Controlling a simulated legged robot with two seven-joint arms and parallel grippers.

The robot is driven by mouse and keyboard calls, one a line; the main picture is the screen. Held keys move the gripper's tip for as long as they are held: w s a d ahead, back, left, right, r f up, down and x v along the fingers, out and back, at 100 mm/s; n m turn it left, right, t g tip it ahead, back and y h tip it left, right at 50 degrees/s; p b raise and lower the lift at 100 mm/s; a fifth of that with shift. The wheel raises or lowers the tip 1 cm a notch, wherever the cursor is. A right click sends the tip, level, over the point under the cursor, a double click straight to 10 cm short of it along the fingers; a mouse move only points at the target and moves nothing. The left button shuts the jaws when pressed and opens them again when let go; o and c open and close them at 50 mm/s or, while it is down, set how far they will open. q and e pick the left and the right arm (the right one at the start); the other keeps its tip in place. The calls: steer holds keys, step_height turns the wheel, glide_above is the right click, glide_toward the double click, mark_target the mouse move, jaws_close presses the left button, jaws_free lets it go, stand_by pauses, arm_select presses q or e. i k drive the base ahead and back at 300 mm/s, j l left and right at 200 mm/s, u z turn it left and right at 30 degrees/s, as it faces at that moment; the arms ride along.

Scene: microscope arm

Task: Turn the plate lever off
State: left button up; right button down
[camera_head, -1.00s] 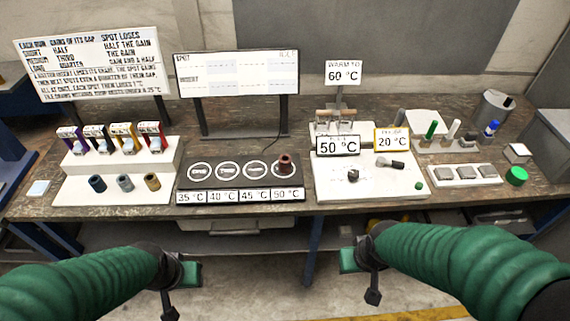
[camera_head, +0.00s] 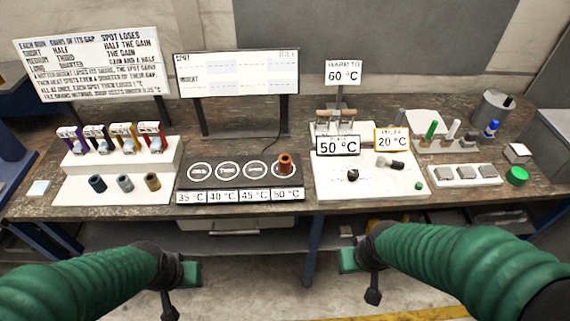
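A sign reading 50 °C (camera_head: 337,146) stands at the back of a white board (camera_head: 335,190) on the bench. Light wooden-topped handles (camera_head: 334,115) stick up just behind this sign; I cannot tell which of them is the plate lever or how it is set. A dark hot plate (camera_head: 185,184) with round spots lies to the left, with an orange-brown cup (camera_head: 285,163) on its 50 °C spot. My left gripper (camera_head: 179,282) and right gripper (camera_head: 358,277) hang in front of the bench, apart from everything, with no object visible in them. Their finger gaps are unclear.
A 20 °C sign (camera_head: 391,139), a black knob-like piece (camera_head: 352,174) and a small dark cylinder (camera_head: 383,162) are on or by the white board. Upright marker-like items (camera_head: 431,130) and a metal can (camera_head: 493,106) stand right. Small cups (camera_head: 124,183) stand left.

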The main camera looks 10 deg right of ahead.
mark_target(380, 160)
steer(key=i+l+z, duration=0.1)
steer(key=i+l, duration=0.15)
steer(key=i, duration=0.25)
steer(key=i+l+z, duration=0.15)
steer(key=i, duration=0.4)
steer(key=l, duration=0.1)
